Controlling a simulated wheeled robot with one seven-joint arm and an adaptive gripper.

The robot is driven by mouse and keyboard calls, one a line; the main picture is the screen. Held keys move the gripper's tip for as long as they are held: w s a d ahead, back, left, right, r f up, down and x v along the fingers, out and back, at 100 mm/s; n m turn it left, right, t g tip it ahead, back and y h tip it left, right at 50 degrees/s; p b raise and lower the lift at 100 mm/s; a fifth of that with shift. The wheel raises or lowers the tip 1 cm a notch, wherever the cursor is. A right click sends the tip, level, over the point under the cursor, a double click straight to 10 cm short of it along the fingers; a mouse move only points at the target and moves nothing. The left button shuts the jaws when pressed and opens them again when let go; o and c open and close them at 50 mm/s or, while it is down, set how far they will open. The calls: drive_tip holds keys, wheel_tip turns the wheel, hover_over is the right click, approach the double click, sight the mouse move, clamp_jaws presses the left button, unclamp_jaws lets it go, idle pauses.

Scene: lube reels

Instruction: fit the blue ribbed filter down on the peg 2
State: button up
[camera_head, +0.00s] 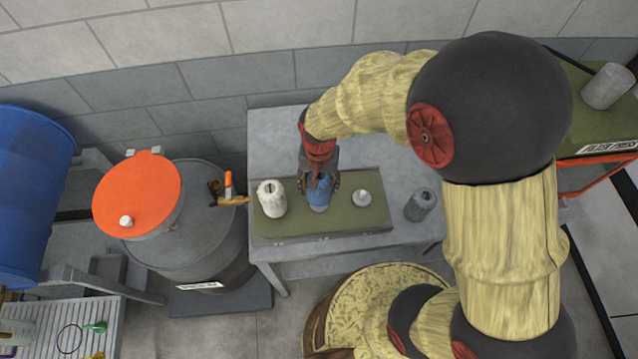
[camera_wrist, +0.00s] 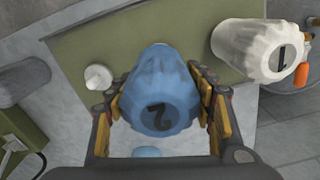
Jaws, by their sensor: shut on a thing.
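The blue ribbed filter (camera_wrist: 160,95) bears a dark "2" and is between the fingers of my gripper (camera_wrist: 160,98), which is shut on it. In the head view the filter (camera_head: 320,193) is over the middle of the green board (camera_head: 350,226), between a white ribbed filter (camera_head: 271,200) and a bare pale peg (camera_head: 361,198). The wrist view shows a "1" on the white filter (camera_wrist: 258,52) and also shows the bare peg (camera_wrist: 97,77). The spot under the blue filter is hidden; I cannot tell whether it is around a peg or above it.
The board lies on a grey table (camera_head: 280,130). A grey filter (camera_head: 420,205) stands on the table right of the board. A dark drum (camera_head: 195,255) with an orange lid (camera_head: 137,195) is left of the table.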

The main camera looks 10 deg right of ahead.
sight(319, 175)
drive_tip(key=shift+f+b, duration=1.45)
drive_tip(key=shift+f, duration=0.85)
drive_tip(key=o, duration=1.4)
wheel_tip(319, 175, up, 12)
drive_tip(key=shift+r, duration=0.1)
